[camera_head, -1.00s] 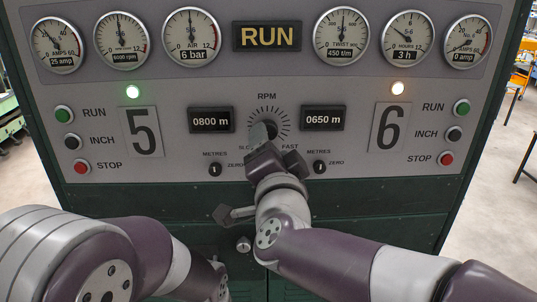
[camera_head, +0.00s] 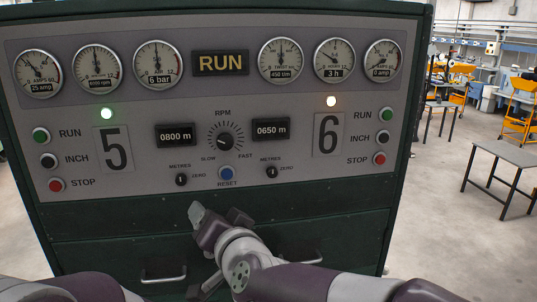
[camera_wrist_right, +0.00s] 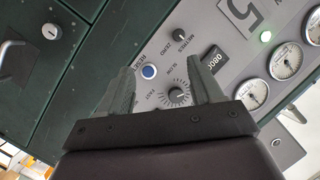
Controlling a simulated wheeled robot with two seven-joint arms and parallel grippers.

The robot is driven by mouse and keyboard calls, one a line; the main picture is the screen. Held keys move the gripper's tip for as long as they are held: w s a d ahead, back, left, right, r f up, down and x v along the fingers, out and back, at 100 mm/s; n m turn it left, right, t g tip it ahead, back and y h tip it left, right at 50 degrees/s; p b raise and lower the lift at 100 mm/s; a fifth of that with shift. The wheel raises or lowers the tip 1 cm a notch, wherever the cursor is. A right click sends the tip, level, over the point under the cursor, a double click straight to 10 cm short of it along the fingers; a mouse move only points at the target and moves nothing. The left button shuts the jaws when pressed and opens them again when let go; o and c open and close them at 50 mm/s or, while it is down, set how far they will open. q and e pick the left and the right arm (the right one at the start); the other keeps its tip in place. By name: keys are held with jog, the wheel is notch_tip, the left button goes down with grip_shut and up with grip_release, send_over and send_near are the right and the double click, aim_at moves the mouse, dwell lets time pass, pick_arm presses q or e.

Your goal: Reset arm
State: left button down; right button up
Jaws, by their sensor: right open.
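My right gripper (camera_head: 218,215) is open and empty, below the control panel and in front of the green cabinet front. In the right wrist view its two fingers (camera_wrist_right: 160,70) stand apart. The blue RESET button (camera_wrist_right: 148,72) and the black RPM dial (camera_wrist_right: 178,95) show between and beyond them. In the head view the RPM dial (camera_head: 225,141) and the RESET button (camera_head: 226,173) are uncovered, above the gripper and apart from it. Part of my left arm (camera_head: 75,290) shows at the bottom left; its gripper is out of view.
The grey panel (camera_head: 300,185) carries several gauges, a RUN sign (camera_head: 221,63), two metre displays and side buttons. A drawer handle (camera_head: 163,276) sticks out at the lower left. A grey table (camera_head: 505,153) and orange chairs stand at the right beyond open floor.

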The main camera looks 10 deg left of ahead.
jog(key=s+d+f+n+g+h, duration=0.2)
jog(key=s+d+f+g+h, duration=0.15)
jog(key=d+f, duration=0.55)
jog(key=s+d+f+n+g+h, duration=0.2)
jog(key=s+d+f+n+g, duration=0.15)
jog(key=d+f, duration=0.6)
jog(key=s+d+f+m+g+h, duration=0.1)
jog(key=s+d+f+m+g, duration=0.1)
jog(key=s+d+f, duration=0.2)
jog(key=s+d+f+m+g+h, duration=0.1)
jog(key=s+d+f, duration=0.3)
jog(key=d, duration=0.6)
jog(key=shift+s+d+f+m+g+h, duration=0.25)
jog(key=shift+d+f+m+g+h, duration=0.15)
jog(key=shift+g, duration=0.4)
